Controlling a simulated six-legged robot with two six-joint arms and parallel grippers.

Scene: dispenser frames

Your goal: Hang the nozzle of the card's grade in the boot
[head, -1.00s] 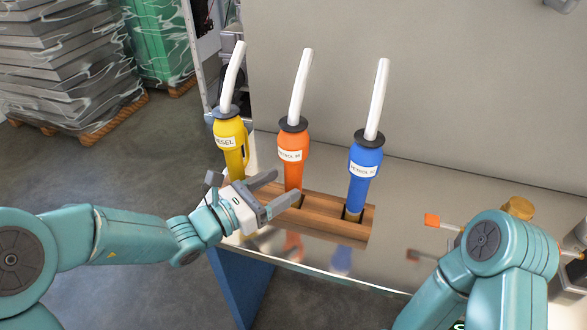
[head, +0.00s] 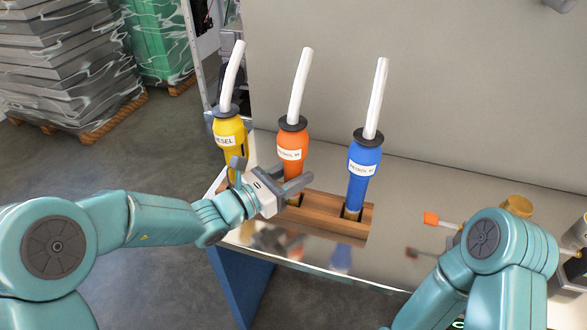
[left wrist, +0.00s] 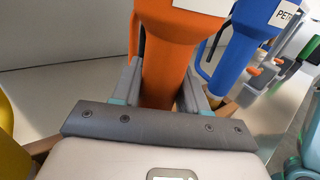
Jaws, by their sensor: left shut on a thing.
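Three nozzles with white spouts stand upright in a wooden rack (head: 325,226): a yellow one (head: 229,130) labelled diesel, an orange one (head: 293,140) and a blue one (head: 363,165), both with petrol labels. My left gripper (head: 292,180) is shut on the lower body of the orange nozzle, which still stands in its slot. In the left wrist view the orange body (left wrist: 168,70) sits between the two grey fingers, with the blue nozzle (left wrist: 235,50) just right of it. My right arm shows, but its gripper is not in view. I cannot make out the card or the boot.
An orange-tipped white rod (head: 432,219) and a brass-coloured cap (head: 517,207) are at the right. A plain grey panel (head: 460,90) rises behind.

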